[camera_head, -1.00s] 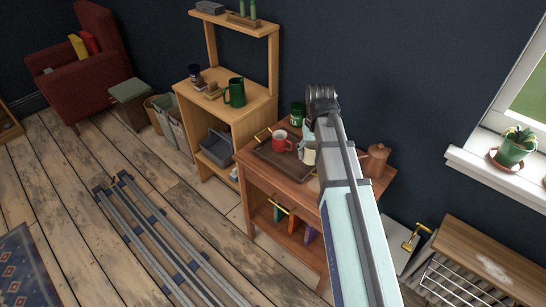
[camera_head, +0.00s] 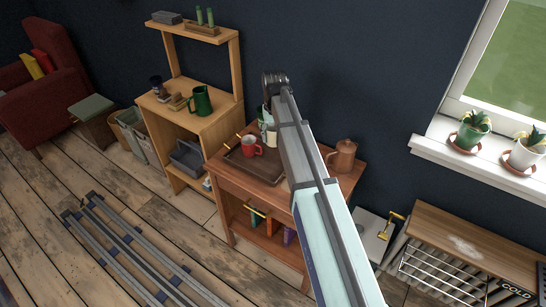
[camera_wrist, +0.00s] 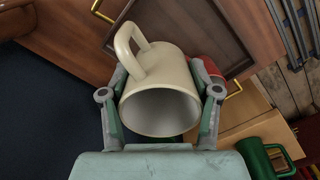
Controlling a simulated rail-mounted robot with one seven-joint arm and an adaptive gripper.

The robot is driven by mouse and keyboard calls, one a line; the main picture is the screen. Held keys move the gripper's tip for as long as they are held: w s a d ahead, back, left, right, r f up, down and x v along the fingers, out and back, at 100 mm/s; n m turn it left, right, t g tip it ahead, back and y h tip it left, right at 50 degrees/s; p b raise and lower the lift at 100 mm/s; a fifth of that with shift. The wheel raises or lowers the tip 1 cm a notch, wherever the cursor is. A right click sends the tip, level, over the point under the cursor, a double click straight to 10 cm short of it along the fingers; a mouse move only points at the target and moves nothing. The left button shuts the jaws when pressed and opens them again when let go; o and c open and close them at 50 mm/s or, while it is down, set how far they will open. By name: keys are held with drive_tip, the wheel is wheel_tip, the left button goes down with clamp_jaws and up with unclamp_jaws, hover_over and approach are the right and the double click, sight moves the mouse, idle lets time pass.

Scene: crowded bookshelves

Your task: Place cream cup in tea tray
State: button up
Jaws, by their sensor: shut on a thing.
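The cream cup (camera_wrist: 160,95) is between the two fingers of my gripper (camera_wrist: 160,110) in the wrist view. Its mouth faces the camera and its handle points to the upper left. In the head view the cream cup (camera_head: 270,136) shows small, partly behind my arm, just behind and right of the red cup. The brown tea tray (camera_head: 266,176) lies on the wooden side table, and my gripper (camera_head: 265,118) is over its back part. The tray also shows beyond the cup in the wrist view (camera_wrist: 225,32). I cannot tell the gap between cup and tray.
A red cup (camera_head: 252,147) stands on the tray, close to the held cup. A copper-brown pot (camera_head: 342,156) stands at the table's right end. A green jug (camera_head: 200,101) is on the shelf unit to the left. The tray's front right part looks bare.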

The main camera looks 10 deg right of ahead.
wheel_tip(320, 180, down, 12)
drive_tip(key=shift+r+p, duration=0.15)
drive_tip(key=shift+p, duration=0.65)
drive_tip(key=o, duration=1.3)
wheel_tip(320, 180, up, 12)
drive_tip(key=shift+r+b, duration=0.1)
drive_tip(key=shift+b, duration=1.05)
